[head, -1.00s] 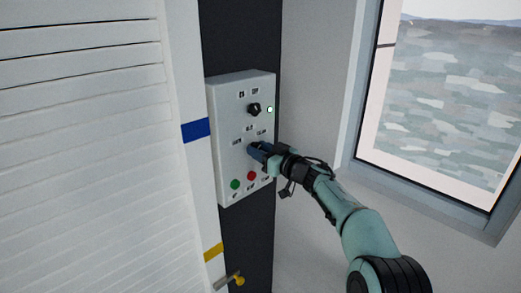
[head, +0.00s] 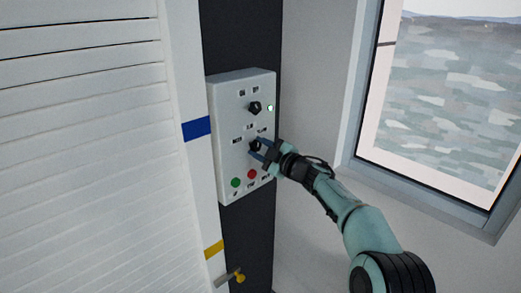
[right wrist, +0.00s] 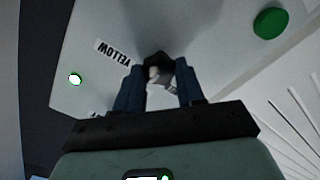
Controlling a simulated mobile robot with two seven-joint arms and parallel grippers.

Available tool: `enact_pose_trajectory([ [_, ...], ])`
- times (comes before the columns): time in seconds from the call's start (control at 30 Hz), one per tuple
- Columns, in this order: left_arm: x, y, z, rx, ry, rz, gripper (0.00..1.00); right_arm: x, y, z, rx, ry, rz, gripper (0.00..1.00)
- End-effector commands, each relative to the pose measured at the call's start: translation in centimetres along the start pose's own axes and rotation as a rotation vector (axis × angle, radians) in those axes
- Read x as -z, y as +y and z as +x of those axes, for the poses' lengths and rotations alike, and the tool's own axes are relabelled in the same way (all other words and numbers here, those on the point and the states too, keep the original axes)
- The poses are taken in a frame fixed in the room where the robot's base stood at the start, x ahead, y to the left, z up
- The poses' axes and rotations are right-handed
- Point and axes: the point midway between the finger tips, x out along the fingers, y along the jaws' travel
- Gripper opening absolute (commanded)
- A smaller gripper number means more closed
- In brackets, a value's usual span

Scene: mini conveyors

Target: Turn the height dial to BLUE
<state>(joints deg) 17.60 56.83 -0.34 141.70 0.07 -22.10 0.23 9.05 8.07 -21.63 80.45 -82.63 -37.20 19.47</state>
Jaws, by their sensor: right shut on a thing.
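The white control panel (head: 228,130) is mounted on a dark column. The lower black dial (head: 254,146) has small labels around it. My right gripper (head: 260,151) reaches it from the right, with one blue finger on each side, shut on the dial. In the right wrist view the dark dial (right wrist: 157,64) sits between the fingertips of the right gripper (right wrist: 160,78). An upside-down YELLOW label (right wrist: 113,53) shows beside it. The dial's pointing direction is too small and hidden to tell. My left gripper is not in view.
An upper black knob (head: 254,107) and a lit green lamp (head: 270,107) are above. A green button (head: 236,182) and a red button (head: 252,174) are below. The post left of the panel bears a blue band (head: 196,128) and a yellow band (head: 213,250), with a yellow-tipped pointer (head: 238,276) near the bottom.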

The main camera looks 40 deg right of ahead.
Motion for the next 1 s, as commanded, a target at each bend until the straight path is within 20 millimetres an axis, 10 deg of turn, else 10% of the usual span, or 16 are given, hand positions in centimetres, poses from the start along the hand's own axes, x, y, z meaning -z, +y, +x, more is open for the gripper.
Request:
enact_pose_trajectory([
  [0.77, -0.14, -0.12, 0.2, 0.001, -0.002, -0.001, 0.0, -0.08, 0.0, -0.01, 0.0, -0.002, -0.112, 0.08],
  [0.8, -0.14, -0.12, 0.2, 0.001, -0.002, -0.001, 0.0, -0.07, 0.0, -0.02, 0.0, -0.002, -0.112, 0.41],
  [0.87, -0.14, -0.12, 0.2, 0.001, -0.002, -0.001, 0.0, -0.07, 0.0, -0.02, 0.0, -0.002, -0.111, 0.61],
  [1.0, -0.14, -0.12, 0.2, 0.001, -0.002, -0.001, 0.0, -0.05, -0.01, -0.01, 0.0, -0.001, -0.111, 0.64],
])
